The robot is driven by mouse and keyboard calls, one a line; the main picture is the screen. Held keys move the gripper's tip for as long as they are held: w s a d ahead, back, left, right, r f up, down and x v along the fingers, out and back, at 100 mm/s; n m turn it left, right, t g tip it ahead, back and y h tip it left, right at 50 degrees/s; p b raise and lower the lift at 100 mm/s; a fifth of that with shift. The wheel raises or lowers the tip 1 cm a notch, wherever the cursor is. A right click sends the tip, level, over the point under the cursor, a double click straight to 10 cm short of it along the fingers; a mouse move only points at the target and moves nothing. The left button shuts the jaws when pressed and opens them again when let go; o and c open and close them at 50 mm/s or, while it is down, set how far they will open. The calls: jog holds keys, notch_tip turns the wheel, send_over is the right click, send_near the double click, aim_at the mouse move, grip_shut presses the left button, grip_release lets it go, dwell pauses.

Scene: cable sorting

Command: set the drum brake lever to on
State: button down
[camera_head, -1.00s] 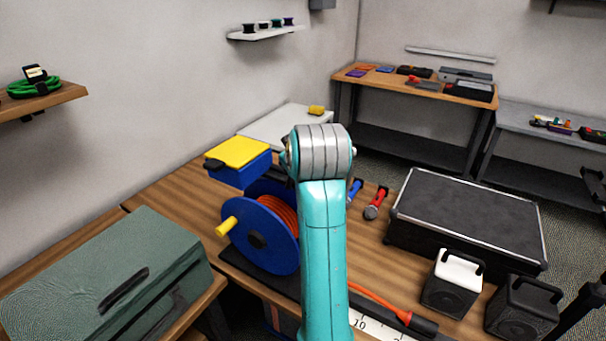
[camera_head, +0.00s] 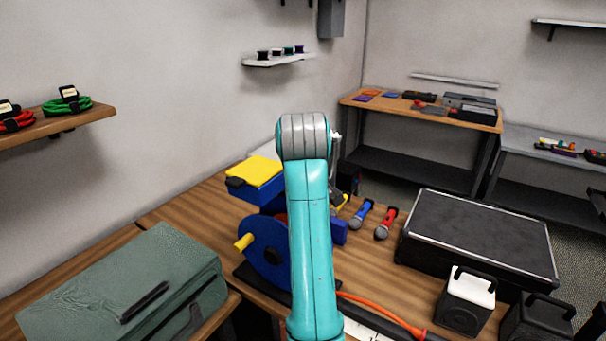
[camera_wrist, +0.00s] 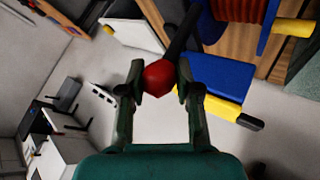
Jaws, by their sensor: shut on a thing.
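The cable drum (camera_head: 262,250) stands on the wooden bench, with a blue flange and a yellow crank handle (camera_head: 244,242). My arm hides much of it. In the wrist view, the brake lever has a black shaft (camera_wrist: 183,42) and a red ball knob (camera_wrist: 158,80). My gripper (camera_wrist: 160,76) is shut on the red knob, with a finger on each side. The shaft runs from the knob up toward the drum's blue and yellow parts. Orange cable (camera_wrist: 246,24) shows on the drum beyond. In the head view the lever and fingertips are mostly hidden behind my arm.
A blue box with a yellow lid (camera_head: 256,172) stands behind the drum. Blue (camera_head: 362,214) and red (camera_head: 386,223) microphones lie to the right. A black case (camera_head: 478,240), a small speaker (camera_head: 466,302) and a green case (camera_head: 125,285) occupy the bench areas around.

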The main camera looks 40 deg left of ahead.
jog(key=c, duration=0.8)
grip_release()
jog(key=shift+w+d+f, duration=0.1)
jog(key=shift+f, duration=0.1)
jog(key=shift+r, duration=0.2)
jog(key=shift+s+d+r, duration=0.1)
jog(key=shift+s+r, duration=0.1)
jog(key=v, duration=1.1)
jog(key=shift+d, duration=0.1)
